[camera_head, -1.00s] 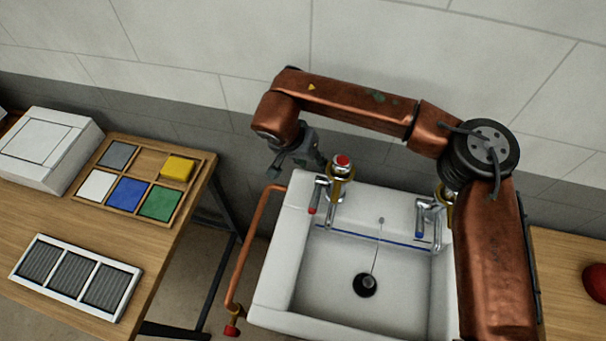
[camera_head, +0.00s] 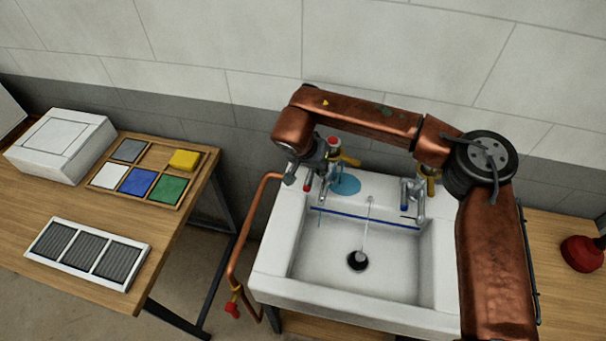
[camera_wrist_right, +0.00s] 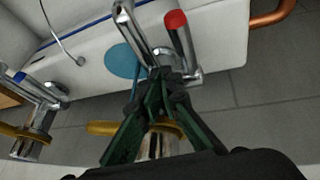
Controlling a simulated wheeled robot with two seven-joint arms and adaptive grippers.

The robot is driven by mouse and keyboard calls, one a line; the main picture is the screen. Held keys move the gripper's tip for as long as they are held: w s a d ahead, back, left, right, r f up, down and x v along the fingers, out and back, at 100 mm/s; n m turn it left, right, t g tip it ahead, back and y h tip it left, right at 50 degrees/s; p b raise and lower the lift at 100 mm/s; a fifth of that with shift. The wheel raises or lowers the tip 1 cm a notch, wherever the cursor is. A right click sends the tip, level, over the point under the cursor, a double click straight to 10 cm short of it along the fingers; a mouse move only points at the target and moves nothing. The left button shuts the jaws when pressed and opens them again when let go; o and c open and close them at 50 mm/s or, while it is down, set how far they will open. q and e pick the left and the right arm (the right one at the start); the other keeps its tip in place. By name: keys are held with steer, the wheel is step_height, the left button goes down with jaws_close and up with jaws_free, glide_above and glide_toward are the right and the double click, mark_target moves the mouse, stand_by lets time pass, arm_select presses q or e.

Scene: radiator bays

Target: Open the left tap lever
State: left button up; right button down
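The left tap is chrome, on the back left ledge of the white sink (camera_head: 282,240). Its lever (camera_head: 308,187) has a red end and also shows in the right wrist view (camera_wrist_right: 178,30), beside the chrome spout (camera_wrist_right: 135,30). My right gripper (camera_head: 299,181) is at this tap, just left of the lever in the head view. In the right wrist view its green fingers (camera_wrist_right: 165,82) come together, with no clear gap, in front of the tap's base. I cannot tell whether they touch the lever. My left gripper is not in view.
A blue round patch (camera_head: 346,184) lies on the ledge beside the tap. The right tap (camera_head: 415,195) has a blue-marked lever. A copper pipe (camera_head: 240,245) runs at the sink's left. A wooden table (camera_head: 185,225) with a tile tray stands further left.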

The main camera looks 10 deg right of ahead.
mark_target(308, 180)
steer(key=shift+n, duration=0.8)
steer(key=a, duration=0.1)
steer(key=s+a+f, duration=0.1)
steer(key=a, duration=0.1)
steer(key=s+a+f, duration=0.1)
steer(key=shift+a, duration=0.2)
steer(key=c, duration=2.5)
jaws_free()
steer(key=shift+w+d+f, duration=0.1)
steer(key=shift+w+f, duration=0.15)
steer(key=shift+o, duration=0.8)
steer(key=o, duration=0.3)
steer(key=shift+w+d+f, duration=0.1)
steer(key=shift+d+f, duration=0.05)
steer(key=shift+d, duration=0.1)
steer(key=shift+o, duration=0.8)
steer(key=shift+w, duration=0.15)
steer(key=shift+o, duration=0.2)
steer(key=shift+s+a+r, duration=0.2)
steer(key=shift+a, duration=0.1)
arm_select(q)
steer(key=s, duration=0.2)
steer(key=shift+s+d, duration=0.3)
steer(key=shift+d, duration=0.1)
arm_select(e)
steer(key=shift+d, duration=0.1)
steer(key=shift+w, duration=0.1)
